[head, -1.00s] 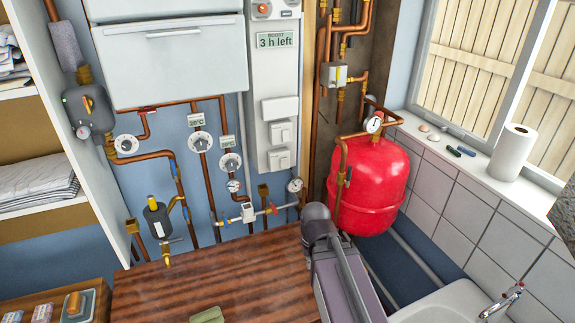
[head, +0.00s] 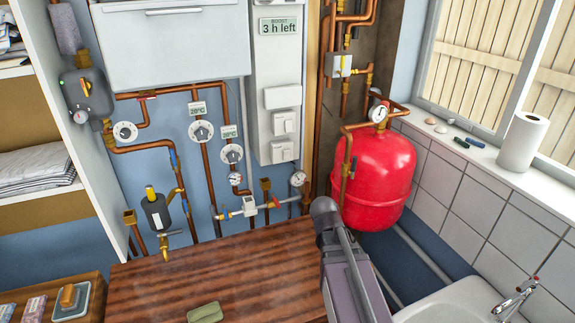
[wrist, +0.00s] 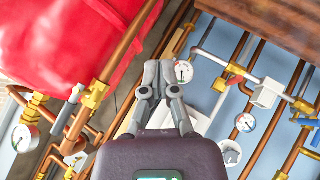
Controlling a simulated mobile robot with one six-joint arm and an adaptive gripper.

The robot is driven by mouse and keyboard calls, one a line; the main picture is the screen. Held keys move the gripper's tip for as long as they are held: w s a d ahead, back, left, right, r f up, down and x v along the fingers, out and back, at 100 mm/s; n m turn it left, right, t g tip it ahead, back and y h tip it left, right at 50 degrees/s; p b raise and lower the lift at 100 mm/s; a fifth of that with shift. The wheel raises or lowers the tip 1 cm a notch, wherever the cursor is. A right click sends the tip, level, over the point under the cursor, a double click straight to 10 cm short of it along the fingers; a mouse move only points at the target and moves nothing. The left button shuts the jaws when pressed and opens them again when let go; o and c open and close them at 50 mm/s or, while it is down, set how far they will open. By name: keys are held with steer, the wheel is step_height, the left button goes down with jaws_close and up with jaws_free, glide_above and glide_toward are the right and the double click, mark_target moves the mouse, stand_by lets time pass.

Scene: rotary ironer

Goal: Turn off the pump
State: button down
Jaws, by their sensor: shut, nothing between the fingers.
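The likely pump (head: 86,96) is a dark grey rounded unit at the upper left of the head view, on a vertical pipe beside the shelf. It has a yellow part on its front, a small red spot, and a round white gauge below. Its switch setting is too small to tell. My gripper shows in the wrist view (wrist: 160,84), fingers together and empty, in front of the pipes near the red vessel (wrist: 62,45). In the head view my arm stands at lower centre, well to the right of the pump; the fingers cannot be made out there.
The red vessel also stands right of my arm in the head view (head: 375,182). A wooden worktop (head: 215,270) carries a green item (head: 205,312). Dials, valves and copper pipes line the wall. A sink (head: 450,305) and paper roll (head: 522,143) are at right, shelves (head: 40,205) at left.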

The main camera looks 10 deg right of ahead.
mark_target(288, 153)
steer(key=w+r+n+t+b, duration=0.35)
steer(key=w+n+t, duration=0.2)
steer(key=w, duration=0.25)
steer(key=w+a+r+n+t+y+b, duration=0.1)
steer(key=w+a+n+t+y+b, duration=0.2)
steer(key=a+n+t+y+b, duration=0.2)
steer(key=shift+w+a+r+n+y, duration=0.25)
steer(key=shift+a+n+y, duration=0.35)
steer(key=shift+n+y, duration=2)
steer(key=shift+n+h, duration=0.75)
steer(key=shift+h, duration=0.05)
steer(key=p+x, duration=0.1)
steer(key=x, duration=1.3)
steer(key=shift+f+p, duration=0.1)
steer(key=shift+p, duration=0.2)
